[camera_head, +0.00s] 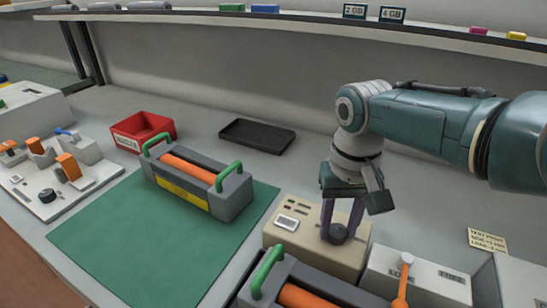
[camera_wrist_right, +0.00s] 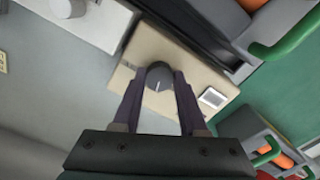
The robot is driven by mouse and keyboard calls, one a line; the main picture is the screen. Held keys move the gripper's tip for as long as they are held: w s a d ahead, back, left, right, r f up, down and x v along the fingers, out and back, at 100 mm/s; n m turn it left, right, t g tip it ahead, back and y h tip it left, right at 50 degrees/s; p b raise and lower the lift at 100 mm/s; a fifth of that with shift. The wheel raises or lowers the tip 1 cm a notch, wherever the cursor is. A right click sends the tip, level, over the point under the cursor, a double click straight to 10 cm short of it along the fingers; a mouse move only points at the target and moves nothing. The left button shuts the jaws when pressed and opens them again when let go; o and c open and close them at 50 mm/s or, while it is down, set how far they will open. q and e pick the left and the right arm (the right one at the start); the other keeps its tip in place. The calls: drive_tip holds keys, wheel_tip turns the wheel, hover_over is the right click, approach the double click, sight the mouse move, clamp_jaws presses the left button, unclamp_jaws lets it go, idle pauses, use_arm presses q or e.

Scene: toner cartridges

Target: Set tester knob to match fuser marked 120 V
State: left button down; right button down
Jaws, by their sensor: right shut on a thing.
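The tester (camera_head: 305,237) is a beige box with a small display and coloured buttons, at the lower centre of the head view. Its dark round knob (camera_head: 337,234) sits on the top face. In the right wrist view the knob (camera_wrist_right: 159,75) shows a light pointer line. My right gripper (camera_head: 340,222) points down at the tester, shut on the knob, one finger on each side. One fuser (camera_head: 197,174), with green handles, an orange roller and a yellow label, lies on the green mat. A second fuser (camera_head: 300,292) is partly cut off at the bottom. I cannot read a voltage marking. My left gripper is not in view.
A white box with an orange lever (camera_head: 425,279) stands right of the tester. A red bin (camera_head: 143,132) and a black tray (camera_head: 257,135) are behind the green mat (camera_head: 110,240). A white fixture (camera_head: 60,185) is at left. The mat's front is clear.

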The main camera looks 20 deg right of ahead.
sight(337, 230)
drive_tip(key=shift+m+p, duration=0.3)
drive_tip(key=shift+m, duration=1.2)
drive_tip(key=shift+c, duration=2.2)
unclamp_jaws()
drive_tip(key=shift+r, duration=0.1)
wheel_tip(337, 230, up, 10)
drive_tip(key=p, duration=0.5)
drive_tip(key=shift+p, duration=0.4)
